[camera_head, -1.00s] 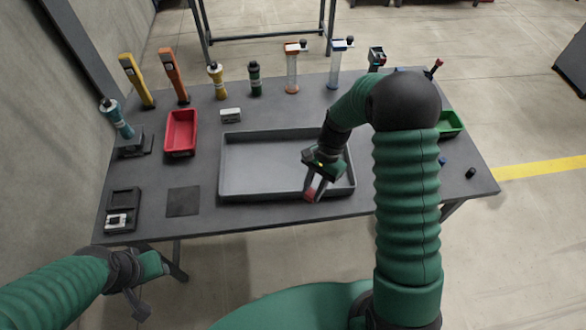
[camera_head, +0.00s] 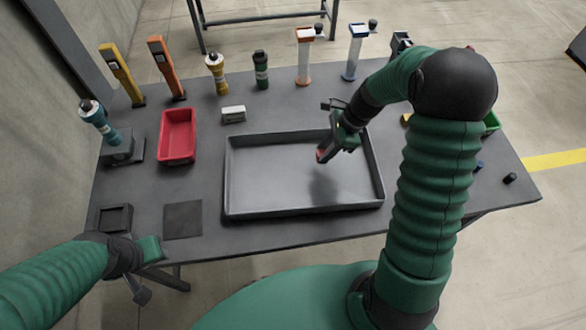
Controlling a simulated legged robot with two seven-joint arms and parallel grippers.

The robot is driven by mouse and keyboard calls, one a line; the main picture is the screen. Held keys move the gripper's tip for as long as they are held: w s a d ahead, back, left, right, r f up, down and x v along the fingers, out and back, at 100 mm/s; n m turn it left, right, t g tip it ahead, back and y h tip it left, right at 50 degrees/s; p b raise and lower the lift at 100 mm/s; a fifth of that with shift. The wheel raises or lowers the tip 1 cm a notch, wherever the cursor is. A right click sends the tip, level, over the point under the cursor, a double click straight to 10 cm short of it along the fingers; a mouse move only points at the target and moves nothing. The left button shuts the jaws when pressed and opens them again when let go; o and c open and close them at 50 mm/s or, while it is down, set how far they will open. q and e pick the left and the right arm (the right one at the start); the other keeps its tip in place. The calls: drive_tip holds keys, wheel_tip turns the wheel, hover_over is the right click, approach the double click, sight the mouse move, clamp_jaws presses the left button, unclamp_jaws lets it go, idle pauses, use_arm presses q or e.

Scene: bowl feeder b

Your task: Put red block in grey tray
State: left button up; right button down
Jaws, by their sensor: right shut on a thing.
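The grey tray (camera_head: 232,188) is a wide, shallow rectangle on the dark table, and its visible floor is bare. My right gripper (camera_head: 328,148) is over the right half of the tray, shut on the red block (camera_head: 322,154). Only a small part of the block shows at the fingertips. A shadow lies on the tray floor below, and the block looks held above the floor. My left gripper (camera_head: 146,272) is low at the left, by the table's front edge, away from the tray.
A dark square pad (camera_head: 183,220) lies at the front left. Several bottles and tools line the back edge. A green bin (camera_head: 491,123) is partly hidden behind my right arm.

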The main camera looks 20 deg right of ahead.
drive_tip(key=w+a, duration=0.1)
drive_tip(key=a, duration=0.4)
drive_tip(key=w+a+f, duration=0.1)
drive_tip(key=a, duration=0.4)
drive_tip(key=w+a+p, duration=0.1)
drive_tip(key=a, duration=0.4)
drive_tip(key=shift+w+a+f, duration=0.15)
drive_tip(key=shift+w, duration=0.2)
wheel_tip(320, 180, down, 3)
drive_tip(key=shift+a+f, duration=0.1)
drive_tip(key=shift+w+f, duration=0.1)
drive_tip(key=shift+f, duration=0.2)
drive_tip(key=c, duration=1.6)
unclamp_jaws()
drive_tip(key=o, duration=0.5)
drive_tip(key=shift+r, duration=0.1)
drive_tip(key=shift+c, duration=0.2)
